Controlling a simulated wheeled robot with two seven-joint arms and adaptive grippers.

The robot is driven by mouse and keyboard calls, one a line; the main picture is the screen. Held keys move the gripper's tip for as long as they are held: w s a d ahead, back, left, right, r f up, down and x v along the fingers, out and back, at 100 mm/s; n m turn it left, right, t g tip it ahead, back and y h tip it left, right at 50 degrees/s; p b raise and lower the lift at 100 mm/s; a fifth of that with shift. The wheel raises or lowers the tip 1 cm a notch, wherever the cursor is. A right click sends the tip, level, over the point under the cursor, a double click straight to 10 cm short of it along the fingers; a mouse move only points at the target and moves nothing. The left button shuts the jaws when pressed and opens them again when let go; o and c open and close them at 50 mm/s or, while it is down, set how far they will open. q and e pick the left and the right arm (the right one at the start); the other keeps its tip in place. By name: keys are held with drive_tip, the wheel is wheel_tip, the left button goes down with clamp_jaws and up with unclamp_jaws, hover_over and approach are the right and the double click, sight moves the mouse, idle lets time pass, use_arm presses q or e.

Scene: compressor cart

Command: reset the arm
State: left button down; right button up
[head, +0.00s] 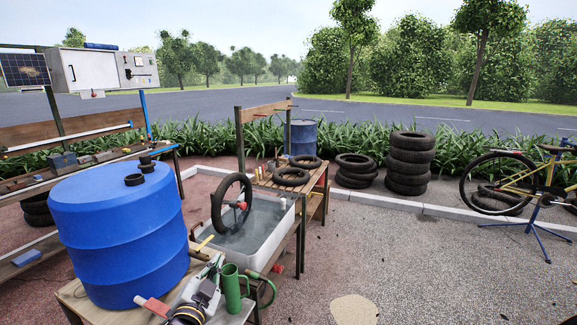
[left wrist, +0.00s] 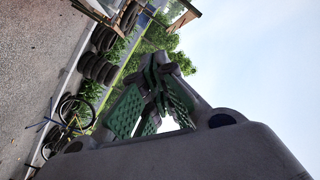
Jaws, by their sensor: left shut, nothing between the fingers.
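My left gripper (left wrist: 162,82) shows close up in the left wrist view, with dark grey links and green textured finger pads. Its fingers are drawn together and nothing is held between them. Behind the fingers are sky, hedge and trees, and no object touches them. In the head view I cannot clearly make out the left gripper among the items at the bottom edge. My right gripper is in neither view.
A blue barrel (head: 118,235) stands at the left near a water tub (head: 262,243) holding an upright wheel (head: 232,204). A green canister (head: 232,288) stands at the front. Tyres (head: 409,162) are stacked by the kerb. Gravel at the right is mostly clear.

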use_arm(q)
drive_tip(key=s+a+f+n+g, duration=0.3)
drive_tip(key=s+f+n+g, duration=0.3)
drive_tip(key=s+f+g, duration=1.25)
drive_tip(key=s+f+t, duration=0.1)
drive_tip(key=s+f, duration=0.2)
drive_tip(key=f, duration=0.9)
drive_tip(key=s+f+t, duration=0.1)
drive_tip(key=s+f, duration=0.2)
drive_tip(key=f, duration=0.9)
drive_tip(key=s+f+t, duration=0.1)
drive_tip(key=s+f, duration=0.1)
drive_tip(key=f, duration=1)
drive_tip(key=s+a+f, duration=0.1)
drive_tip(key=s+f, duration=0.9)
drive_tip(key=s, duration=0.1)
drive_tip(key=s+a+f+g, duration=0.1)
drive_tip(key=s+a+f, duration=0.1)
drive_tip(key=s+f, duration=0.8)
drive_tip(key=shift+s+a+f+y, duration=0.3)
drive_tip(key=shift+s, duration=0.6)
